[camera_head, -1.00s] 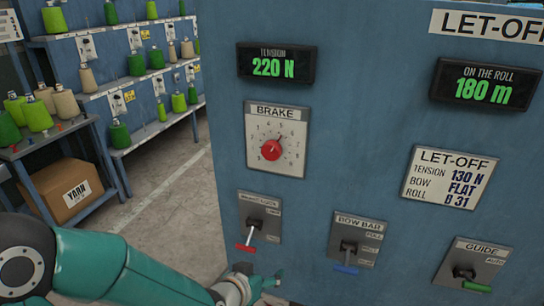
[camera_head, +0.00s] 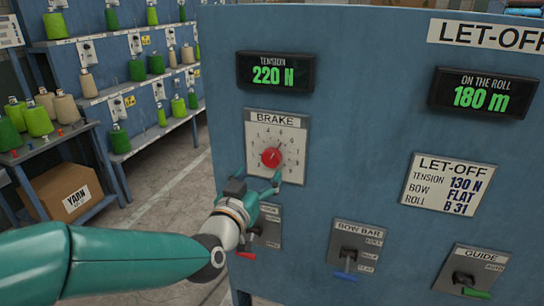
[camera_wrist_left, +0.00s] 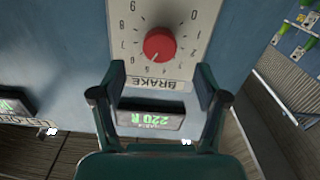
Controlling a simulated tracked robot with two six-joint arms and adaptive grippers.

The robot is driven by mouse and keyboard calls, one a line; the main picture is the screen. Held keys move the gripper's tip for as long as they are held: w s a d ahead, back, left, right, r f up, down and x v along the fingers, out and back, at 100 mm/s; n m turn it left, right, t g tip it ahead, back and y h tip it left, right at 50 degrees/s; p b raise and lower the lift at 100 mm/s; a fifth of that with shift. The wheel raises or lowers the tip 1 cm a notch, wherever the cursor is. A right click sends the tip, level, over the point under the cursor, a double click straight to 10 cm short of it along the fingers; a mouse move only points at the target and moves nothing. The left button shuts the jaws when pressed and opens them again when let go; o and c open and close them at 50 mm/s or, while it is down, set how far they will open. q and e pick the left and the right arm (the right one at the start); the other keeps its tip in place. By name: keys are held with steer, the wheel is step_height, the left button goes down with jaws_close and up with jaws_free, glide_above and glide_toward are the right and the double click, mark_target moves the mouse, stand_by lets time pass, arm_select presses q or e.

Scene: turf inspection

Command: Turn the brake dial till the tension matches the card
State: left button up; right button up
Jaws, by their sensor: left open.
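The brake dial (camera_head: 271,157) is a red round knob on a white numbered plate marked BRAKE; in the left wrist view the red knob (camera_wrist_left: 159,44) lies just beyond my fingertips. The tension display (camera_head: 275,72) reads 220 N in green. The let-off card (camera_head: 448,185) gives tension 130 N, bow FLAT, roll B 31. My left gripper (camera_head: 262,183) is open and empty, just below the knob and in front of the plate's lower edge; its two fingers (camera_wrist_left: 160,85) are spread apart in the left wrist view. My right gripper is in neither view.
Below the dial are a red-handled lever (camera_head: 246,255), partly hidden by my left gripper, a blue-handled bow bar lever (camera_head: 346,275) and a green-handled guide lever (camera_head: 475,293). A second display (camera_head: 484,92) reads 180 m. Yarn racks (camera_head: 120,90) and a cardboard box (camera_head: 68,192) stand at left.

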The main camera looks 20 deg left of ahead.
mark_target(270, 161)
arm_select(q)
steer(key=w+p, duration=0.2)
steer(key=w, duration=0.6)
steer(key=shift+w+d, duration=0.1)
steer(key=shift+d, duration=0.05)
